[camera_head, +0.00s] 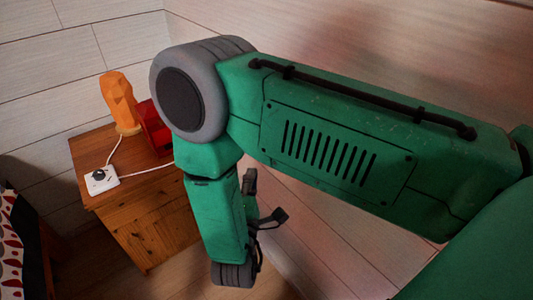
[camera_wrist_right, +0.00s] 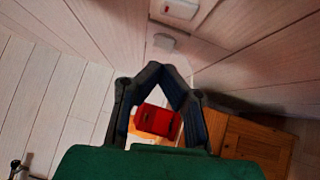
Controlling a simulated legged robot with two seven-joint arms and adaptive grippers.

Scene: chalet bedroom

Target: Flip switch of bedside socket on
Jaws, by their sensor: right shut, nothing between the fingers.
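A white socket block (camera_head: 103,180) with a dark plug or knob on it lies on the wooden bedside table (camera_head: 150,222) in the head view. White cords run from it to the lamp and behind my arm. In the right wrist view, a white wall plate with a red switch-like part (camera_wrist_right: 180,9) shows at the top, with a white block (camera_wrist_right: 164,43) below it. I cannot tell the switch's position. My right gripper (camera_head: 264,200) hangs right of the table, partly behind my forearm. Its fingers (camera_wrist_right: 161,68) are shut and empty, apart from the plate. My left gripper is not in view.
An orange lamp-like object (camera_head: 120,100) and a red object (camera_head: 154,128) stand on the table. The red object (camera_wrist_right: 158,121) also shows beyond my fingers in the wrist view. Pale plank walls (camera_head: 55,75) rise behind. Patterned bedding (camera_head: 12,240) is at lower left.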

